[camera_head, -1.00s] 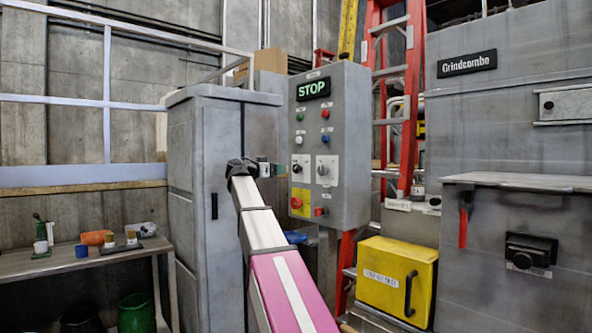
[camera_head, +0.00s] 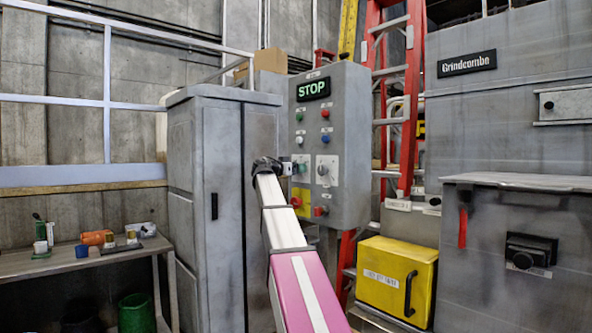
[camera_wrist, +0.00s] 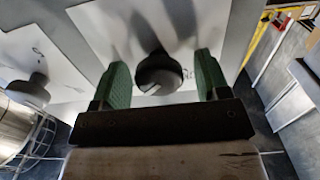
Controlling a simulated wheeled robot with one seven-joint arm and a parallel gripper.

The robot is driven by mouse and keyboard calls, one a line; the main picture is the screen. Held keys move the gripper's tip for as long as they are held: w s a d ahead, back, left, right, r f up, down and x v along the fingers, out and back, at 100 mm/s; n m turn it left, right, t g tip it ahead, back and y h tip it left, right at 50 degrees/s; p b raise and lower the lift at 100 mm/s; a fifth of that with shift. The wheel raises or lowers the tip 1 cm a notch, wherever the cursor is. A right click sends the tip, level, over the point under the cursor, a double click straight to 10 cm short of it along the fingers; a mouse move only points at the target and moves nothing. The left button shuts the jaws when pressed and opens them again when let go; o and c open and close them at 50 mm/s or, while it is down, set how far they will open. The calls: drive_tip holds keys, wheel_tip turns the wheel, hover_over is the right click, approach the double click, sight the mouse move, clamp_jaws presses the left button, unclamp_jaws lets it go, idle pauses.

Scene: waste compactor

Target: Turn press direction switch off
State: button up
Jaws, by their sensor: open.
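The grey control panel (camera_head: 343,120) stands at the centre, with a lit green STOP display (camera_head: 313,88) on top. Its lower middle has white plates with rotary switches. My gripper (camera_head: 299,168) is at the left switch plate and mostly hides that switch. In the wrist view, a round black switch knob (camera_wrist: 158,72) on a white plate lies between the two green fingers of my gripper (camera_wrist: 162,78). The fingers are open, with a small gap on each side of the knob. The right switch (camera_head: 322,170) is beside my gripper.
Green, red, white and blue buttons sit above the switches. A red knob (camera_head: 320,211) and a yellow plate (camera_head: 301,203) are below. A second knob (camera_wrist: 28,90) shows at left in the wrist view. A grey cabinet (camera_head: 222,205) stands left; a yellow box (camera_head: 385,280) lower right.

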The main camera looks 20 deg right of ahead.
drive_tip(key=c, duration=0.9)
drive_tip(key=n, duration=0.4)
drive_tip(key=shift+w+n, duration=0.1)
drive_tip(key=shift+n, duration=0.3)
drive_tip(key=shift+a+f+n, duration=0.1)
drive_tip(key=shift+n, duration=2.4)
drive_tip(key=o, duration=0.9)
